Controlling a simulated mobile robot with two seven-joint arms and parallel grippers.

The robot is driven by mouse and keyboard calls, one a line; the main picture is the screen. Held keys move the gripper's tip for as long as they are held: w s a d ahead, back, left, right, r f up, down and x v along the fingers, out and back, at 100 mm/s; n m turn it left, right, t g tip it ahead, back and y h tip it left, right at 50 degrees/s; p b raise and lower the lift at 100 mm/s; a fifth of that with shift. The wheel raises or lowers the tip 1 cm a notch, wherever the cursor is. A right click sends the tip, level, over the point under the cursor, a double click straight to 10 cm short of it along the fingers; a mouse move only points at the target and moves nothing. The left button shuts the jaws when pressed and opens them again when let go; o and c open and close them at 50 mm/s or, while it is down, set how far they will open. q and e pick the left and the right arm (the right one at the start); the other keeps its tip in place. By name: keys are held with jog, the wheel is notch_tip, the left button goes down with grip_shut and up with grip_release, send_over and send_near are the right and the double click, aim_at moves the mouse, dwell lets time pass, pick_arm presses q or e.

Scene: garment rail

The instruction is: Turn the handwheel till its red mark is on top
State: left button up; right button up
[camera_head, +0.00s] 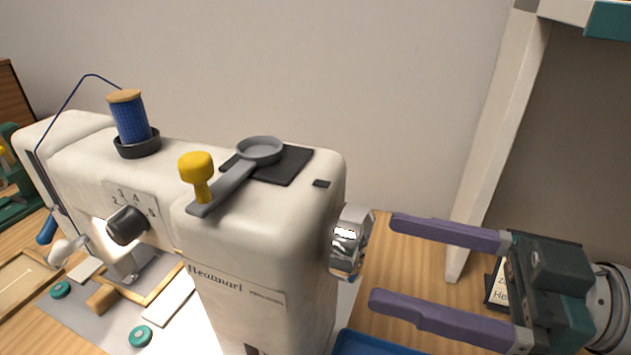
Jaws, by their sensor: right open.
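The handwheel (350,242) is a shiny chrome wheel on the right end of a cream sewing machine (262,255). I see it nearly edge-on, and no red mark shows on the part in view. My right gripper (385,260) comes in from the right with two purple fingers. It is open and empty, one finger above the other. Its fingertips are just right of the handwheel and appear apart from it. My left gripper is not in view.
A grey crank arm with a yellow knob (196,170) sits on the machine's top, near a blue thread spool (130,118). A blue tray (378,344) is below my right gripper. A pale upright post (497,140) stands behind it. Small sewing items lie at lower left.

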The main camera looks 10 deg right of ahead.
aim_at(369, 250)
jog(key=x, duration=0.4)
jog(key=shift+w, duration=0.1)
jog(key=c, duration=1.1)
jog(key=shift+c, duration=0.2)
jog(key=shift+n, duration=0.3)
